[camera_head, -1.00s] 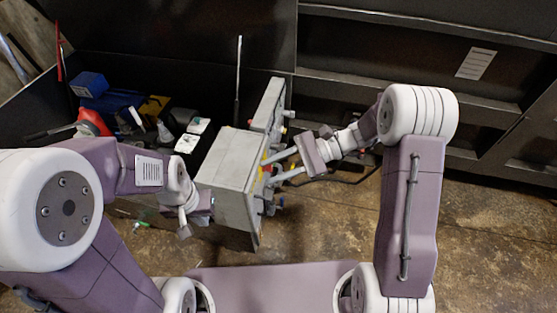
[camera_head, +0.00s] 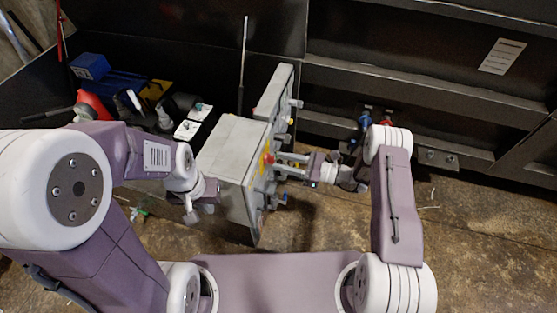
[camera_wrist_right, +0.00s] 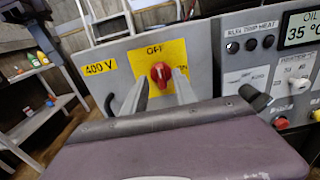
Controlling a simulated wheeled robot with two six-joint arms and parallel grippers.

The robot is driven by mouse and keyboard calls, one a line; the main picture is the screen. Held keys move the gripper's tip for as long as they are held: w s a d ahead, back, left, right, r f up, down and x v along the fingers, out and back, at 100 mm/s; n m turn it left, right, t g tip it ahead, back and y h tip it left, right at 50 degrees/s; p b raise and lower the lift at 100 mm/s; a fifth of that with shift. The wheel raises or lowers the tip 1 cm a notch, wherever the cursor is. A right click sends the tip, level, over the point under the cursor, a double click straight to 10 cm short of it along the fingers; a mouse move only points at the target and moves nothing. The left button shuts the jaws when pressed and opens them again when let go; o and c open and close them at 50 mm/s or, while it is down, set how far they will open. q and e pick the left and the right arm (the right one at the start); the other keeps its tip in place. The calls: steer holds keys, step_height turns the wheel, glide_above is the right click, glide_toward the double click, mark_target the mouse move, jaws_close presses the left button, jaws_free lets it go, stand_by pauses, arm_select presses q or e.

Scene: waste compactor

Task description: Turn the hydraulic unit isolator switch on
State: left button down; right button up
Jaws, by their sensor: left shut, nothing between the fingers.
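The isolator switch is a red rotary knob on a yellow plate (camera_wrist_right: 171,55), facing right on the grey control box (camera_head: 232,150) in the head view. In the right wrist view the red knob (camera_wrist_right: 160,73) points up toward "OFF"; "ON" is at its right. My right gripper (camera_wrist_right: 163,88) is open, its two fingers apart and pointing at the knob. The knob appears between the fingertips; contact cannot be told. In the head view the right gripper (camera_head: 277,165) is at the box's right face. My left gripper (camera_head: 191,217) is shut and empty, left of the box.
A "400 V" label (camera_wrist_right: 100,68) is left of the switch. A display (camera_wrist_right: 301,28) and other knobs are to its right. Several tools and containers, one blue (camera_head: 90,66), lie behind my left arm. The floor (camera_head: 480,240) at right is clear.

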steer(key=shift+x, duration=0.85)
jaws_close()
